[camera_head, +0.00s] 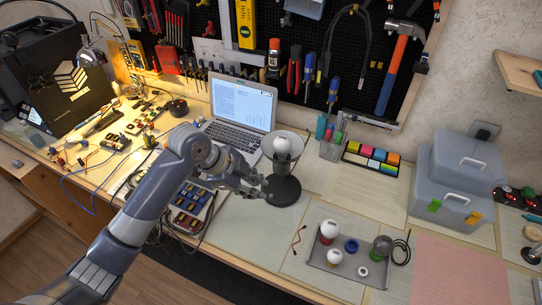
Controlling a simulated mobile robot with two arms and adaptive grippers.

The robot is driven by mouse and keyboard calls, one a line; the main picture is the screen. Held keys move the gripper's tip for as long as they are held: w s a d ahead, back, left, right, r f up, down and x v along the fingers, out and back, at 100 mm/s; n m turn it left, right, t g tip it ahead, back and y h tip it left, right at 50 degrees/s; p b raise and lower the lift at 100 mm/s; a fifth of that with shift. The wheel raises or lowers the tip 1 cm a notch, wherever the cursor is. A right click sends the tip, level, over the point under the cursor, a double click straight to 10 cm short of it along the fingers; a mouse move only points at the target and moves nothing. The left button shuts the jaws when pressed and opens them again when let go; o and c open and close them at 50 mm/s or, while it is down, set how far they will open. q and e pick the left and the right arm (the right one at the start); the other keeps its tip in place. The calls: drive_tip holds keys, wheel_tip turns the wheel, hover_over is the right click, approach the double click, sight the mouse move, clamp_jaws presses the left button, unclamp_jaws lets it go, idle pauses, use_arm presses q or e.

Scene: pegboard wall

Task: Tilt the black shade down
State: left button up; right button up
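A small lamp stands near the middle of the desk on a round black base (284,191). Its shade (297,137) opens up toward the camera, so I see the pale inside and rim around a white bulb (282,147). The shade's outside is mostly hidden. My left gripper (266,187) is just left of the lamp, below the shade and beside the base. Its fingers look apart with nothing between them; whether a fingertip touches the base or stem I cannot tell. My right gripper is not in view.
An open laptop (241,108) stands behind the lamp. A pen holder (331,148) and sticky notes (371,159) are to the right. A grey tray (346,270) with bulbs lies in front right. A parts case (190,203) sits under my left arm. Tools hang on the pegboard.

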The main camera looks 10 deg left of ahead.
use_arm(q)
drive_tip(key=w+a+r+m, duration=0.2)
drive_tip(key=w+r+m, duration=0.2)
drive_tip(key=w+r, duration=0.4)
drive_tip(key=d+p+x, duration=0.1)
drive_tip(key=p+x, duration=0.2)
drive_tip(key=x, duration=0.6)
drive_tip(key=shift+r+h, duration=0.25)
drive_tip(key=shift+h, duration=0.15)
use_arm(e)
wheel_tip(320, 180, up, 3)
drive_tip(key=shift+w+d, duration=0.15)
use_arm(q)
drive_tip(key=shift+s+d, duration=0.1)
drive_tip(key=shift+c, duration=0.2)
clamp_jaws()
